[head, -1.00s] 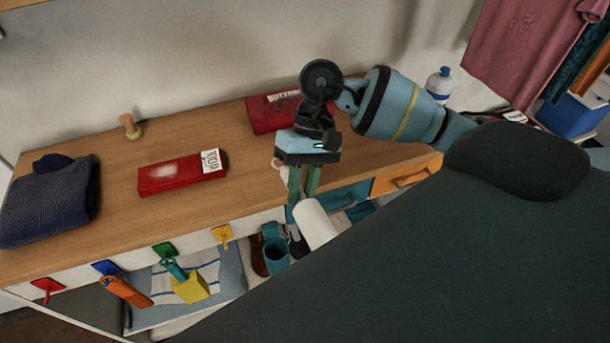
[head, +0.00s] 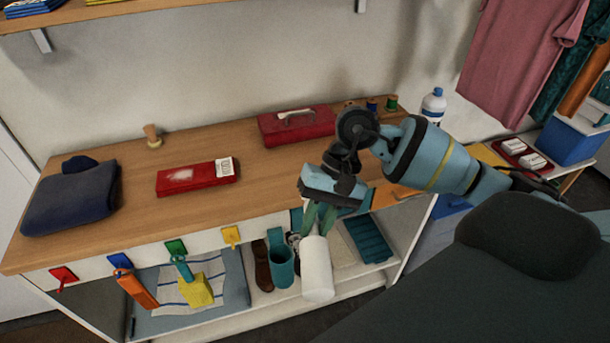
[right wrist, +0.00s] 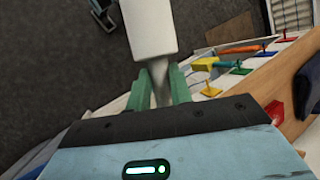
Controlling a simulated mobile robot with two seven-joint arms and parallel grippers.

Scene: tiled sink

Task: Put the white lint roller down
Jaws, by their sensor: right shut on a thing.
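The white lint roller (head: 317,268) is in my right gripper (head: 316,222), in front of the wooden counter's front edge. Its white cylinder hangs below the fingers, nearly upright in the head view. In the right wrist view the green fingers (right wrist: 162,88) are shut on its narrow handle, and the white roller (right wrist: 148,28) points away from the palm. It appears clear of the counter; whether it touches anything on the lower shelf, I cannot tell. My left gripper is not in view.
The wooden counter (head: 215,212) holds a folded dark cloth (head: 72,200), a flat red box (head: 196,178) and a red toolbox (head: 297,127). Bare counter lies between the red boxes.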

